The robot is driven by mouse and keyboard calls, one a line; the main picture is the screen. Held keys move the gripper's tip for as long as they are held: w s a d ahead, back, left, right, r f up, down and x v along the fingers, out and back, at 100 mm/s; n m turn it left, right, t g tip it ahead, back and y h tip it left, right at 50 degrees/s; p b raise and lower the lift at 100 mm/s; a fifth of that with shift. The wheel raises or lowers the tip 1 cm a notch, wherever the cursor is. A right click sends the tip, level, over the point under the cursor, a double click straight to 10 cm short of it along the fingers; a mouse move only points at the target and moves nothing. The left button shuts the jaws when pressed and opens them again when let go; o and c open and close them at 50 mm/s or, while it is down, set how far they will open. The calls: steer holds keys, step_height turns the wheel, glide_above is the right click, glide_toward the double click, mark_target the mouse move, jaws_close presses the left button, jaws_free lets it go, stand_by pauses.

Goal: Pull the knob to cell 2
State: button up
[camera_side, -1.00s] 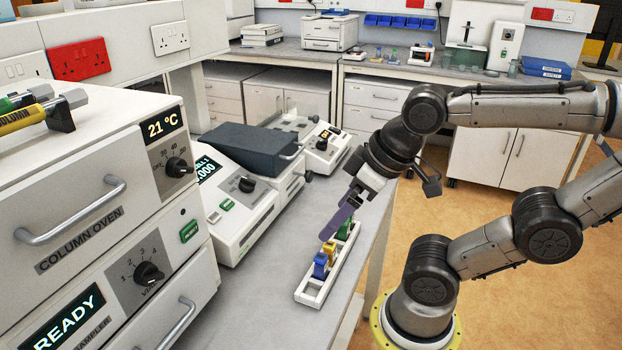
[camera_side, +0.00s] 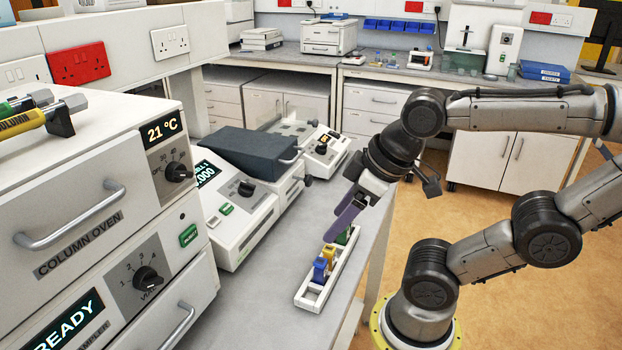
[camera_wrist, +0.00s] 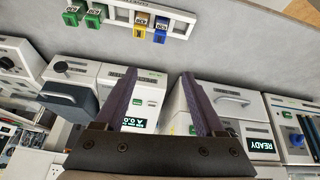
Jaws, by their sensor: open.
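A white instrument (camera_side: 233,212) with a dark grey lid (camera_side: 247,150) stands on the bench. Its display (camera_side: 205,172) shows CELL 1 and digits ending in .000. A black dial (camera_side: 247,187) is on its front, and a small dark knob (camera_side: 308,178) sticks out at its far right end; the picture does not settle which is the cell knob. My gripper (camera_side: 336,226) hangs over the bench to the right of the instrument, apart from both knobs. In the wrist view my gripper (camera_wrist: 158,74) has its two purple fingers spread, with nothing between them.
A white rack (camera_side: 316,292) with blue, yellow and green cuvettes stands close under my gripper, near the bench edge. A column oven (camera_side: 95,215) and sampler reading READY fill the left. Another small instrument (camera_side: 325,150) stands behind. The grey bench between rack and instrument is clear.

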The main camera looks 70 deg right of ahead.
steer(key=w+r+n, duration=0.3)
steer(key=w+r, duration=0.2)
steer(key=m+g, duration=0.1)
steer(key=m, duration=0.3)
glide_above(310, 176)
steer(key=s, duration=0.5)
steer(key=f, duration=0.2)
steer(key=x, duration=1.3)
steer(key=shift+s, duration=0.1)
steer(key=shift+r, duration=0.1)
jaws_close()
steer(key=shift+d, duration=0.1)
